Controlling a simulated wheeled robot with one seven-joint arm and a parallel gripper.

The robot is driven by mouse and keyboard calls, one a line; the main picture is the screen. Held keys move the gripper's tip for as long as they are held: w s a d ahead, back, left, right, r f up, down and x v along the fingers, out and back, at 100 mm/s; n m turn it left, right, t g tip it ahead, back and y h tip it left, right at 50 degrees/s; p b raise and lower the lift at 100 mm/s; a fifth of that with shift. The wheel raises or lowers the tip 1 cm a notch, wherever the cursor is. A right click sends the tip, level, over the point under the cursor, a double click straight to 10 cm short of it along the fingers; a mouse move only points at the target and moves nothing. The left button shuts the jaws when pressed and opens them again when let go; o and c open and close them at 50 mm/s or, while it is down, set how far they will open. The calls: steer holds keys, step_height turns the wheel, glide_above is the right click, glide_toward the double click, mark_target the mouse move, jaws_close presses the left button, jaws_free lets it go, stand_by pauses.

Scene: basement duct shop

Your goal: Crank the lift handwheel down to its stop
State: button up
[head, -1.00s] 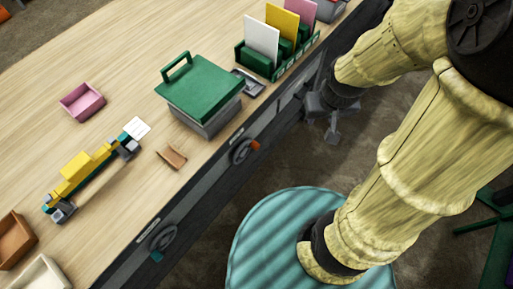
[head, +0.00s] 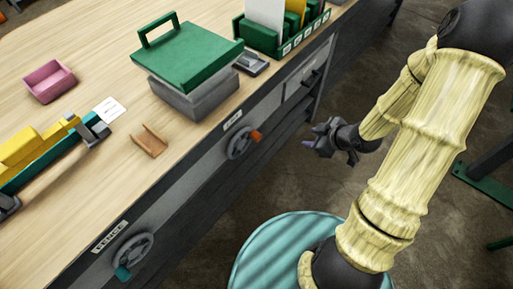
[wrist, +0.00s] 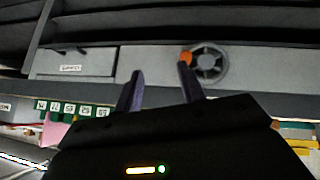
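The handwheel with the orange knob (head: 240,143) is on the bench's front face, under a small label (head: 232,120) that seems to read LIFT. Its knob (head: 257,135) is at the wheel's upper right. The wheel also shows in the wrist view (wrist: 209,64), with the knob at its left. A second handwheel with a teal knob (head: 132,250), labelled FENCE, is further left along the same face. My gripper (head: 318,140) is to the right of the orange-knob wheel, apart from it. In the wrist view its two fingers (wrist: 160,70) are spread with nothing between them.
A grey drawer (head: 305,78) is right of the orange-knob wheel. On the bench are a green-lidded grey box (head: 190,65), a green card rack (head: 285,35), a pink tray (head: 50,82) and a brown piece (head: 150,140).

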mark_target(260, 138)
steer(key=s+a+f+n+t+y+b, duration=0.1)
steer(key=f+n+t+y+b, duration=0.1)
steer(key=f+y+b, duration=0.2)
steer(key=s+a+f+n+t+y+b, duration=0.1)
steer(key=a+f+n+t+y+b, duration=0.1)
steer(key=f+y+b, duration=0.3)
step_height(260, 138, down, 4)
steer(key=b, duration=0.6)
steer(key=shift+r+b, duration=0.15)
steer(key=shift+b, duration=0.2)
steer(key=shift+w+a, duration=0.1)
steer(key=b+x, duration=0.1)
steer(key=x, duration=0.4)
steer(key=b+x, duration=0.1)
steer(key=x, duration=0.5)
steer(key=b+x, duration=0.1)
steer(key=x, duration=0.5)
steer(key=shift+w+a+r, duration=0.1)
steer(key=shift+w+r, duration=0.15)
steer(key=shift+r, duration=0.05)
steer(key=shift+c, duration=0.2)
jaws_close()
